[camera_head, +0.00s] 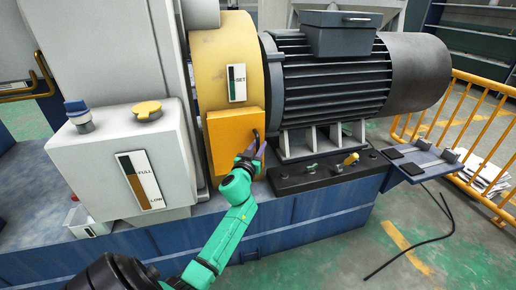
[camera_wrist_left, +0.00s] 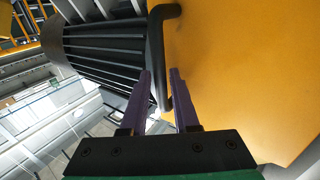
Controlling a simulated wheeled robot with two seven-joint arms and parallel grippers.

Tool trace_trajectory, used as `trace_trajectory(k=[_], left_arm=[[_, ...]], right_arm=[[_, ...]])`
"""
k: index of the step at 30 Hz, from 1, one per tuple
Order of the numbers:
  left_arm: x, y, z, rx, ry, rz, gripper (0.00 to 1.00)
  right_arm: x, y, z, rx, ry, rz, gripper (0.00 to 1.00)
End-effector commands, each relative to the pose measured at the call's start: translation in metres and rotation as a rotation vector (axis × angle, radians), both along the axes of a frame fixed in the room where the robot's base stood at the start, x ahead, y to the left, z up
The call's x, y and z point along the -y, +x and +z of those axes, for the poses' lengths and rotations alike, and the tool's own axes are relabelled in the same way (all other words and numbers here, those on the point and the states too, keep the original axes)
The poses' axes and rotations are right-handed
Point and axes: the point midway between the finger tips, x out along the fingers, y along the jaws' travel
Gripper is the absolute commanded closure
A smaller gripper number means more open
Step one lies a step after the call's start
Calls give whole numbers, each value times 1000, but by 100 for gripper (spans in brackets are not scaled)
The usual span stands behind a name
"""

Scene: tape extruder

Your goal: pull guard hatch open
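The guard hatch (camera_head: 230,145) is a yellow-orange box-shaped panel on the front of the rounded yellow guard (camera_head: 222,50); it looks closed. Its dark bar handle (camera_head: 256,136) is at the hatch's right side. In the left wrist view the black handle (camera_wrist_left: 156,45) runs down from the top along the orange hatch (camera_wrist_left: 240,70). My left gripper (camera_head: 254,152) is at the handle's lower part. In the left wrist view its purple fingers (camera_wrist_left: 161,72) stand apart, one on each side of the handle, with a gap showing. My right gripper is not in view.
A dark finned motor (camera_head: 335,80) stands right of the guard. A grey-white box (camera_head: 90,165) with a level gauge stands left. Below the motor is a black plate (camera_head: 325,175) with small fittings. A yellow railing (camera_head: 470,130) and a cable (camera_head: 420,240) are at right.

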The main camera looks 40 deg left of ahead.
Motion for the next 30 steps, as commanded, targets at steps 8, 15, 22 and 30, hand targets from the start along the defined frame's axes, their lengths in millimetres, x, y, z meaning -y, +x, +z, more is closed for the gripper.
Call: trace_trajectory(k=[8,15,22,30], left_arm=[[0,0,0,0,0,-1,100],[1,-1,0,-1,0,-1,100],[1,-1,-1,-1,0,-1,100],[1,-1,-1,-2,-1,-1,100]], right_arm=[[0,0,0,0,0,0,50],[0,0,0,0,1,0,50],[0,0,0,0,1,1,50],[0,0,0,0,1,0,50]])
